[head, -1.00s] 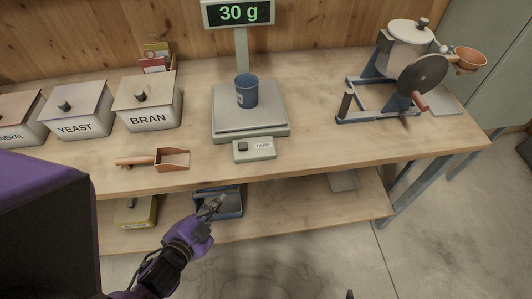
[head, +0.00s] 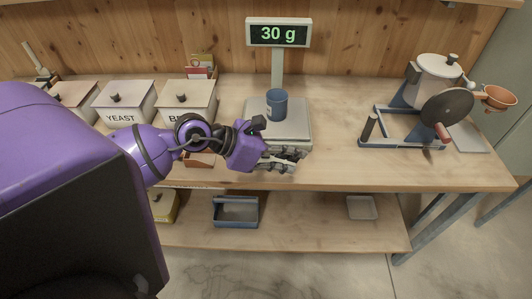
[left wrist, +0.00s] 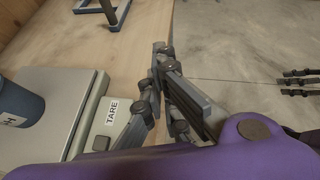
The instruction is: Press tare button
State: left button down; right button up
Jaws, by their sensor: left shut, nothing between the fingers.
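The scale (head: 303,110) stands on the bench with a blue cup (head: 276,104) on its plate. Its display (head: 279,33) reads 30 g. My left gripper (head: 293,163) is shut and empty, at the scale's front, and covers the tare panel in the head view. In the left wrist view the TARE label (left wrist: 112,112) shows left of the fingers (left wrist: 160,48), with a dark button (left wrist: 101,143) below it, close to the wrist housing. I cannot tell whether the fingers touch the panel. Dark fingers, apparently my right gripper (left wrist: 300,78), show at the right edge of the wrist view.
Lidded YEAST (head: 123,103) and BRAN (head: 187,101) boxes stand left, behind my arm. A scoop (head: 200,159) lies partly hidden under it. A hand-cranked machine (head: 440,95) stands right. A blue tray (head: 236,211) is on the lower shelf. Bench between scale and machine is clear.

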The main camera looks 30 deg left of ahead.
pick_arm(q)
jog(key=w+a+r+m+y, duration=0.4)
jog(key=w+a+m+y, duration=0.1)
jog(key=a, duration=0.3)
jog(key=shift+a+r, duration=0.2)
jog(key=shift+a, duration=0.15)
